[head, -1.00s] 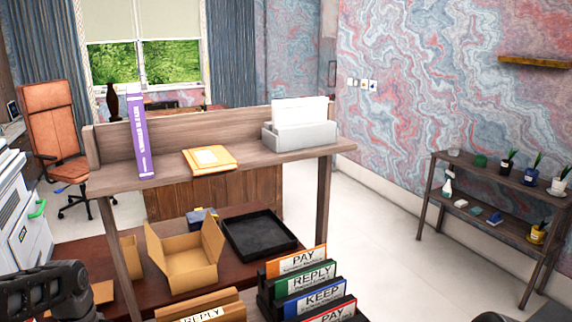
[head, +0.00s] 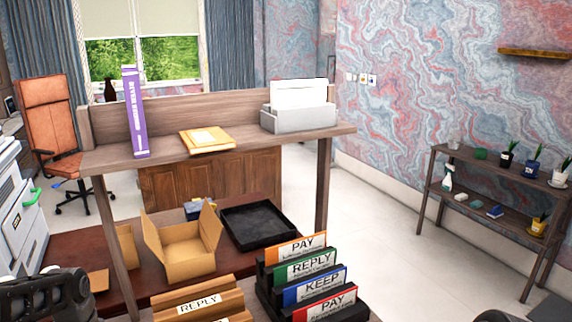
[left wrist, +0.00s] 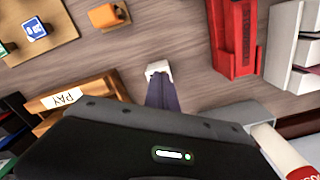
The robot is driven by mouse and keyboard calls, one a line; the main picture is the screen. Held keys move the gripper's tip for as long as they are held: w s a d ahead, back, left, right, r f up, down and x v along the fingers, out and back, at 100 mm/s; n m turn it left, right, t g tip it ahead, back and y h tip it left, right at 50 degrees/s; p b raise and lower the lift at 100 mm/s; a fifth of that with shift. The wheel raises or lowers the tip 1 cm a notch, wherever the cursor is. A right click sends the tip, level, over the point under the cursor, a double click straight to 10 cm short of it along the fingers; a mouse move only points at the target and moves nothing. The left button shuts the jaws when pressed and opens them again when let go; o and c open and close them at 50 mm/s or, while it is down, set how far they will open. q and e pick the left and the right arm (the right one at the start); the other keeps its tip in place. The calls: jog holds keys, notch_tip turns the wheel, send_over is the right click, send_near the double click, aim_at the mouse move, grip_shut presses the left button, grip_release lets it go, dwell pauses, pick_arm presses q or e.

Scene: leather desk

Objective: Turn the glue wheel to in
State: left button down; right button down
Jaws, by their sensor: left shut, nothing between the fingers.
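No glue wheel can be made out in either view. In the left wrist view, a white cylinder with a red label (left wrist: 285,150) is cut off at the lower right; I cannot tell whether it is the glue. My left gripper (left wrist: 158,70) shows there as a narrow, pale-tipped pair of fingers, shut and empty above the wooden surface, apart from the cylinder. In the head view only a dark part of my left arm shows at the lower left.
The head view shows a raised shelf (head: 240,148), an open carton (head: 180,250) and a black tray (head: 258,226).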

pick_arm(q)
jog(key=shift+w+a, duration=0.15)
jog(key=shift+w, duration=0.45)
dwell(1.1)
jog(key=shift+a+p, duration=0.35)
jog(key=shift+a, duration=0.2)
jog(key=shift+s+a, duration=0.1)
jog(key=shift+s, duration=0.25)
dwell(0.3)
notch_tip(320, 180, up, 6)
jog(key=p, duration=0.4)
dwell(0.4)
